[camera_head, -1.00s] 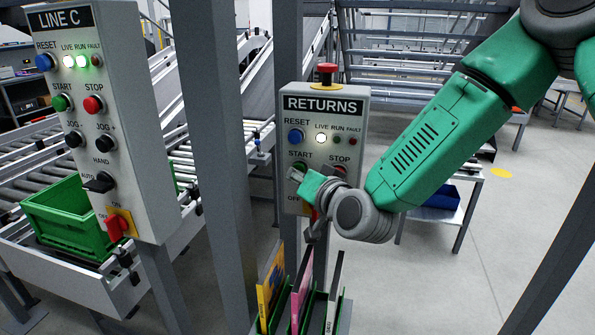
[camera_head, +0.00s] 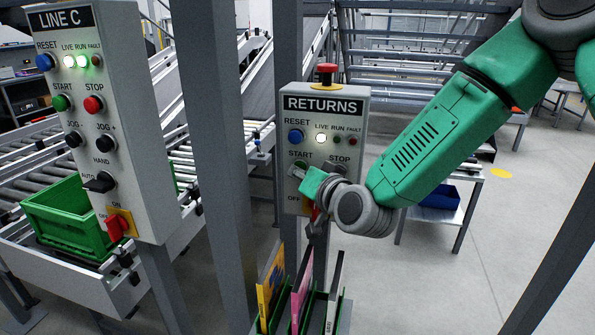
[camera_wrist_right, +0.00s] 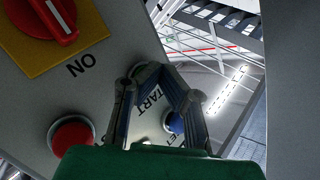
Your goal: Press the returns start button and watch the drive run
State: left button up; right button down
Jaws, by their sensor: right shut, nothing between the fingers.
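The grey RETURNS box (camera_head: 325,103) stands in the middle of the head view. Its green start button (camera_head: 300,163) is mostly hidden behind my right gripper (camera_head: 297,171). The right gripper is shut and empty, its tips at or very close to the start button; contact cannot be told. In the wrist view the right gripper's fingers (camera_wrist_right: 150,75) cover the spot by the upside-down START label. The blue reset button (camera_head: 295,136) is clear. The white LIVE lamp (camera_head: 321,139) is lit; the RUN lamp (camera_head: 337,140) looks dark. My left gripper is out of view.
The red stop button (camera_wrist_right: 72,135) and red rotary switch (camera_wrist_right: 45,15) are near the right gripper. A red emergency knob (camera_head: 327,73) tops the box. A grey post (camera_head: 220,150) and the LINE C box (camera_head: 130,120) stand left. Folders in a green rack (camera_head: 300,290) stand below.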

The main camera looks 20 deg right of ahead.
dwell(0.5)
jog(key=shift+s+a, duration=0.65)
jog(key=shift+s, duration=0.25)
